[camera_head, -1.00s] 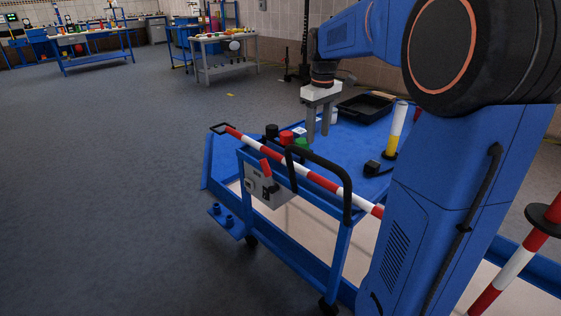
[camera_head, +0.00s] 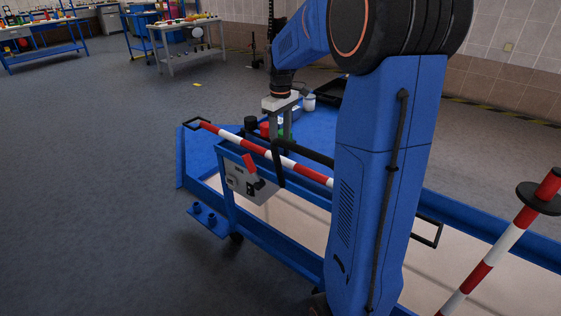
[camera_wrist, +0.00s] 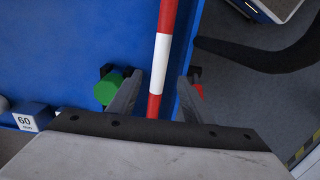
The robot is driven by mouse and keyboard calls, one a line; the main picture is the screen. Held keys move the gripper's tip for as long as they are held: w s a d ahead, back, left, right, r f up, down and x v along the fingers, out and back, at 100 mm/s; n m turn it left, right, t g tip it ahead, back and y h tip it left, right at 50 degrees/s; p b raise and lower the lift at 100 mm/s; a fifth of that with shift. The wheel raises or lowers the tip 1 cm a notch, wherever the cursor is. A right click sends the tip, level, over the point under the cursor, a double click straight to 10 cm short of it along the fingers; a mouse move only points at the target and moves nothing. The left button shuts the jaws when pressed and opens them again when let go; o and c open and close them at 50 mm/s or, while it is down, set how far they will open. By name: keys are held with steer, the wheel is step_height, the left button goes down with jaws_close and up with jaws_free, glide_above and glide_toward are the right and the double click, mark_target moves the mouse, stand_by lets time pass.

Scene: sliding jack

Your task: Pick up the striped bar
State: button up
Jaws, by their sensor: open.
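The striped bar (camera_head: 235,141), red and white, runs slantwise along the near side of the blue cart, with a black loop at its far end. My gripper (camera_head: 281,137) points down over the cart close to the bar. In the wrist view the bar (camera_wrist: 162,50) passes between the two open fingers (camera_wrist: 159,84) and its near part is hidden by the gripper body. I cannot tell how high the fingertips are relative to the bar. The jaws are not closed on it.
A green knob (camera_wrist: 107,90) lies just left of the left finger. A black curved handle (camera_wrist: 265,52) is to the right. Red (camera_head: 265,130) and black (camera_head: 250,123) knobs stand beside the bar. Another striped post (camera_head: 500,247) leans at right. Open floor lies left.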

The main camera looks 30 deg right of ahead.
mark_target(281, 155)
steer(key=shift+f, duration=4.2)
steer(key=shift+c, duration=0.6)
steer(key=shift+d, duration=0.1)
jaws_close()
